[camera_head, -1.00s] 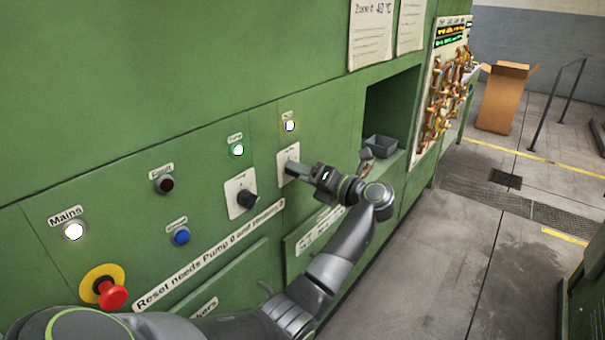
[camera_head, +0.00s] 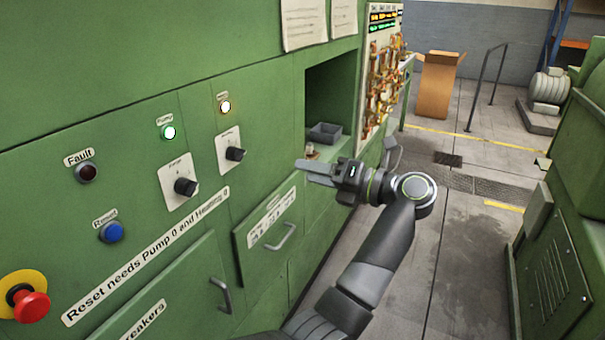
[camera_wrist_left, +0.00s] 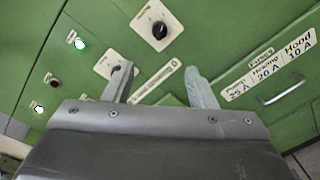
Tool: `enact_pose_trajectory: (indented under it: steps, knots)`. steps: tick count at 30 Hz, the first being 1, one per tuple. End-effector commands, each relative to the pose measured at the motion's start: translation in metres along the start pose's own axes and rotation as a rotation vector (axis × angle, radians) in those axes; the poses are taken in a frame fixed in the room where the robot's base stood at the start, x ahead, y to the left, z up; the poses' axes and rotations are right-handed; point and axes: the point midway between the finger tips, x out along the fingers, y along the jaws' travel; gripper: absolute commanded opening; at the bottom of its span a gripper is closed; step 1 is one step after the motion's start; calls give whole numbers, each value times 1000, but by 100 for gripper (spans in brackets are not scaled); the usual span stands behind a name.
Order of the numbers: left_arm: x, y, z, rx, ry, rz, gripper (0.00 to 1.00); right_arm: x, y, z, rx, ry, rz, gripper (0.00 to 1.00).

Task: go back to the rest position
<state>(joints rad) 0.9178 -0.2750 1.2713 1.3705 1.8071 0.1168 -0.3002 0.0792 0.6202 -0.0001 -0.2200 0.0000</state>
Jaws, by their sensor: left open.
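My left gripper (camera_head: 314,173) is in front of the green panel, to the right of the heating knob (camera_head: 235,154) and apart from it. In the left wrist view its two fingers (camera_wrist_left: 160,85) are spread with nothing between them. The heating knob also shows in the left wrist view (camera_wrist_left: 159,30), beyond the fingers. The pump knob (camera_head: 185,187) sits further left on its white plate. The green pump lamp (camera_head: 169,132) and the white lamp (camera_head: 225,107) above the heating knob are lit. My right gripper is in neither view.
The panel also carries a dark fault lamp (camera_head: 86,172), a blue reset button (camera_head: 112,232) and a red emergency stop (camera_head: 31,305). A grey bin (camera_head: 325,133) stands in the recess. A green machine (camera_head: 560,250) stands at right; open floor lies between.

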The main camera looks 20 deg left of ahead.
Motion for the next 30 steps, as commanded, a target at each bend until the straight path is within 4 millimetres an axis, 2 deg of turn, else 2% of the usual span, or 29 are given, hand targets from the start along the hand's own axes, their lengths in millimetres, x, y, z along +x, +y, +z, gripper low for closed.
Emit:
enact_pose_trajectory:
  steps: [13, 17, 20, 23, 25, 28, 30]
  knots:
    - [0, -1, 0, 4, -3, 4, 51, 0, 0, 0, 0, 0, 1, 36]
    - [11, -14, -5, 63, -67, 59, 51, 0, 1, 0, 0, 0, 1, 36]
    - [26, -39, -13, 182, -194, 154, 51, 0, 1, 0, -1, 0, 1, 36]
    - [40, -78, -27, 367, -380, 255, 51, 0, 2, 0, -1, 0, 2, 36]
    - [45, -110, -43, 516, -522, 309, 51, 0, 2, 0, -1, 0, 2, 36]
    - [49, -164, -78, 747, -731, 352, 51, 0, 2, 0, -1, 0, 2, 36]
    - [49, -204, -113, 916, -879, 358, 51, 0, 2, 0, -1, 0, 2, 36]
